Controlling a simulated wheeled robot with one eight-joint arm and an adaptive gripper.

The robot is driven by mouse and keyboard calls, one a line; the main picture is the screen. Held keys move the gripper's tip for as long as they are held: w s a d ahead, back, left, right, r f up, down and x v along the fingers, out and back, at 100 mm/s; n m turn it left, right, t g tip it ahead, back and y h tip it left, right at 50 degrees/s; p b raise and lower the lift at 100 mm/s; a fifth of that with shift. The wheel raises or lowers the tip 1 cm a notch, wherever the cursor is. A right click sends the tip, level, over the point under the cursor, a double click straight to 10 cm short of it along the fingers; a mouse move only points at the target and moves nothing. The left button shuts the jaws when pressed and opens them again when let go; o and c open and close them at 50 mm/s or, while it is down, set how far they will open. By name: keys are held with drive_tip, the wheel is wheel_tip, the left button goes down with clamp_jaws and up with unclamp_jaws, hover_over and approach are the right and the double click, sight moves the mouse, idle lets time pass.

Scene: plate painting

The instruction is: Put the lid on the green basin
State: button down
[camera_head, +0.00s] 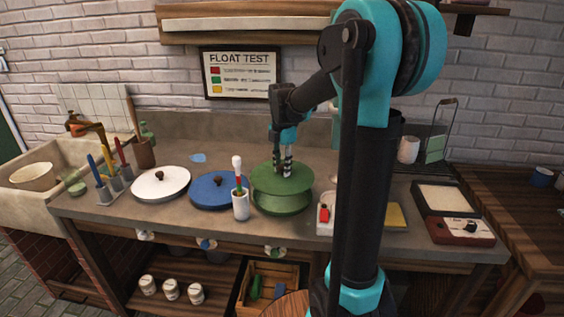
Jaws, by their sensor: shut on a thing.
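The green basin (283,208) stands on the counter, right of the middle. A green lid (264,181) is over the basin's mouth, roughly level and lined up with it. I cannot tell whether the lid touches the rim or hangs just above it. My gripper (283,173) points down at the middle of the lid and is shut on it, likely at the knob, which the fingers hide.
A blue lidded basin (212,193) and a white one (160,184) stand to the left. A white cup with brushes (241,206) stands close to the green basin's left front. A small white tray with a red item (325,215) is at its right. A sink (30,190) is far left.

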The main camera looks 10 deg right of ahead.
drive_tip(key=shift+f, duration=3.3)
drive_tip(key=shift+f, duration=0.1)
drive_tip(key=c, duration=1.1)
unclamp_jaws()
drive_tip(key=shift+c, duration=0.2)
drive_tip(key=shift+o, duration=0.6)
drive_tip(key=o, duration=0.5)
drive_tip(key=shift+c, duration=0.2)
drive_tip(key=shift+r, duration=3.5)
